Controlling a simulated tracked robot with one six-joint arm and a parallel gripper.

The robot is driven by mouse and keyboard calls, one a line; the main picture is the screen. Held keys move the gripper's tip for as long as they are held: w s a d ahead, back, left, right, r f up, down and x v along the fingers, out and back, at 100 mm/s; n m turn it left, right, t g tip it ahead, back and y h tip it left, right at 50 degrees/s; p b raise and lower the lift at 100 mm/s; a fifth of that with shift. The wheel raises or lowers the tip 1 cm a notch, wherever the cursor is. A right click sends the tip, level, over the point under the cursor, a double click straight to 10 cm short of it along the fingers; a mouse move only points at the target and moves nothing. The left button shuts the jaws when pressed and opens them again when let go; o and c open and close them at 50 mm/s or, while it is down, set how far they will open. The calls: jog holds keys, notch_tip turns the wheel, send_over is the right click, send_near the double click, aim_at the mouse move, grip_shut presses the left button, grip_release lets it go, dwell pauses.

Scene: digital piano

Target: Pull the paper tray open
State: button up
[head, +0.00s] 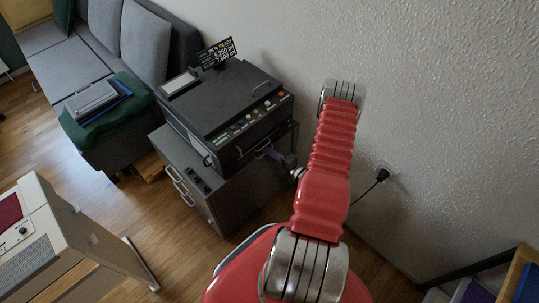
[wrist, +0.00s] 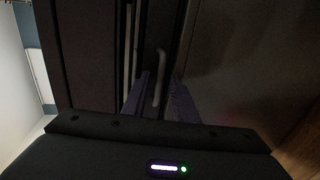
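A dark printer (head: 222,105) stands on a dark cabinet against the wall. The paper tray's front is low on the printer, in shadow and partly hidden behind my gripper (head: 272,155). In the wrist view a pale bar handle (wrist: 160,76) stands out from the dark front. My gripper (wrist: 157,92) has its two fingers apart, one on each side of the handle's near end. I cannot tell whether either finger touches the handle. The tray looks shut.
The cabinet (head: 229,202) below has its own pale handles at left. A grey sofa (head: 70,58) with a green blanket is at upper left, and a pale console (head: 62,240) at lower left. A socket with a plugged cable (head: 383,174) is on the wall. Wooden floor is clear between.

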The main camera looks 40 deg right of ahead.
jog(key=shift+c, duration=0.4)
grip_shut()
jog(key=shift+s+f, duration=0.1)
dwell(0.8)
